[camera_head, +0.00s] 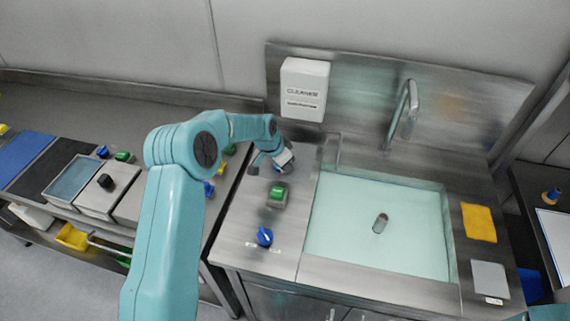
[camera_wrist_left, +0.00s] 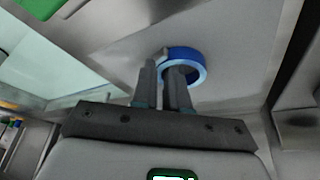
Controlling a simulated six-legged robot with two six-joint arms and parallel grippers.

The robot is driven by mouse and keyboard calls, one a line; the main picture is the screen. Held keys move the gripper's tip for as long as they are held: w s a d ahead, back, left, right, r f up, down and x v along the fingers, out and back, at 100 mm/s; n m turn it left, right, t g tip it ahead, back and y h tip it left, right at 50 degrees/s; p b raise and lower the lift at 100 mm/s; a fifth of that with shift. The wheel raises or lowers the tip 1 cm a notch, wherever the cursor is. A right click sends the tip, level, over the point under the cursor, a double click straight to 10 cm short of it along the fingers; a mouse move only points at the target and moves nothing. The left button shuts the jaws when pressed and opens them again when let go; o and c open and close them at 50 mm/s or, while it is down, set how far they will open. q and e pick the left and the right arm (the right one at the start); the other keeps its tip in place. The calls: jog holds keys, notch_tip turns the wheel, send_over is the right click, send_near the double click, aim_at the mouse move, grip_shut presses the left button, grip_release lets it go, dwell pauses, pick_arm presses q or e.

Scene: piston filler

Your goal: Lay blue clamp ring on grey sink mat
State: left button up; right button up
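The blue clamp ring (camera_wrist_left: 186,57) shows at the fingertips of my left gripper (camera_wrist_left: 163,68) in the left wrist view. One finger is outside the ring and the other reaches into it. The fingers are close together with the ring's wall between them. Whether the ring touches the steel surface behind it, I cannot tell. The grey sink mat (camera_head: 490,276) lies flat on the ledge right of the basin. My right gripper is not in view.
The basin (camera_head: 340,225) lies between the left counter and the mat. A yellow mat (camera_head: 479,222) lies behind the grey one. The tap (camera_head: 404,108) rises behind the basin. A green button box (camera_head: 277,196) and blue knob (camera_head: 265,236) stand in front of my left gripper.

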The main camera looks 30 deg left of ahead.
pick_arm(q)
jog(key=o, duration=0.4)
jog(key=shift+c, duration=0.2)
jog(key=shift+r+p, duration=0.25)
jog(key=shift+p, duration=0.05)
jog(key=shift+s+a+r, duration=0.1)
jog(key=shift+a+r, duration=0.05)
jog(key=shift+r, duration=0.2)
jog(key=b+v, duration=0.2)
jog(key=v, duration=0.9)
